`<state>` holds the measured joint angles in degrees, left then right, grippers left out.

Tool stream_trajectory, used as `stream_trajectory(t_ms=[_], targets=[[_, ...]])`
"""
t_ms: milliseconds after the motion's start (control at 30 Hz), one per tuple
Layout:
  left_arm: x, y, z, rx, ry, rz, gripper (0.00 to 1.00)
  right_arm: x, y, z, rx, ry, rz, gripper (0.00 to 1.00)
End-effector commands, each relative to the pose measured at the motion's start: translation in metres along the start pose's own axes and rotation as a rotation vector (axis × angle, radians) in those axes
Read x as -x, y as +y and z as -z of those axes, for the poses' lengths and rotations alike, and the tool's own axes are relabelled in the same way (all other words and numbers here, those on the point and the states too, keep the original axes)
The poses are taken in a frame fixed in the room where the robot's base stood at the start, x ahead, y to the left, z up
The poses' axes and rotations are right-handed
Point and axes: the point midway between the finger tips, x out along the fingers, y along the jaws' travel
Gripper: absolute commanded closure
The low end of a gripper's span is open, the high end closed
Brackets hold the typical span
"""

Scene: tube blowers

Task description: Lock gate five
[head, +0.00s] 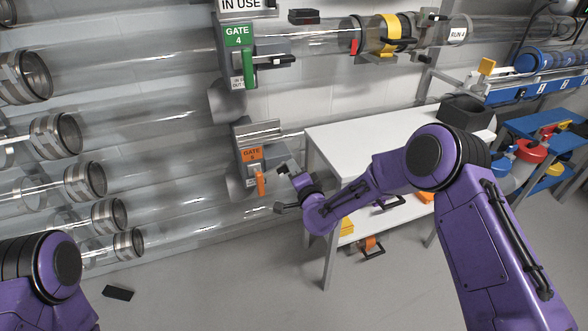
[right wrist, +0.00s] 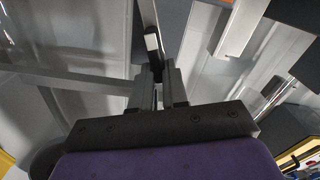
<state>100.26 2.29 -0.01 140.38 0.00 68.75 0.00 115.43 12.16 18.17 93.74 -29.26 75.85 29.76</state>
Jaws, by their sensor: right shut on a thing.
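Gate five (head: 250,155) is a grey housing with an orange label on the lower clear tube, left of centre in the head view. An orange tab (head: 260,184) hangs upright on its front. My right gripper (head: 283,169) is at the housing's right side, by the tab. In the right wrist view its fingers (right wrist: 159,88) are shut on a slim grey bar with a dark end, gate five's handle (right wrist: 150,38). The hold itself is small and partly hidden in the head view. My left gripper is out of view.
Gate four (head: 238,38), with a green label and green tab (head: 250,68), sits above under an "IN USE" sign. A white table (head: 370,130) stands right of gate five, close to my right arm. A black block (head: 118,292) lies on the floor at left.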

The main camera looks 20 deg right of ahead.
Motion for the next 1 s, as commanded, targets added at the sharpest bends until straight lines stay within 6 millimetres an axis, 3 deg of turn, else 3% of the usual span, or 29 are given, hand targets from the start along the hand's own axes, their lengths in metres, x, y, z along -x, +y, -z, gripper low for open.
stream_trajectory(t_ms=[433,1000], targets=[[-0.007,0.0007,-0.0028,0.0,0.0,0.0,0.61,0.0007,0.007,-0.0014,-0.297,-0.001,-0.001,1.0],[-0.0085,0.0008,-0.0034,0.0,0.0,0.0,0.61,0.0011,0.0082,-0.0025,-0.379,-0.003,-0.002,1.0]])
